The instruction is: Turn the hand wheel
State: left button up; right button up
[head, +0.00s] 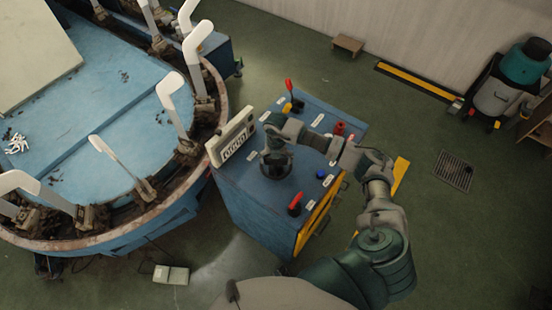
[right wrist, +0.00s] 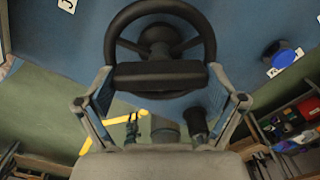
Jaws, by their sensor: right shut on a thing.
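The black hand wheel (head: 276,167) sits on top of the blue control cabinet, partly hidden under my right gripper (head: 275,145). In the right wrist view the hand wheel (right wrist: 160,73) shows its round rim, spokes and hub. My right gripper (right wrist: 162,88) has a finger at each side of the near part of the rim and is shut on it. My left gripper is not in view.
The blue cabinet (head: 245,195) carries red levers (head: 295,204), a blue knob (head: 320,173) and a counter display (head: 233,142). A large round blue machine (head: 110,120) with white sock forms stands close at left.

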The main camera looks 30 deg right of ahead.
jog(key=shift+w+d+r+m, duration=0.15)
jog(key=shift+m, duration=0.45)
jog(key=o, duration=0.8)
notch_tip(320, 180, up, 12)
jog(key=shift+f, duration=0.15)
dwell(0.4)
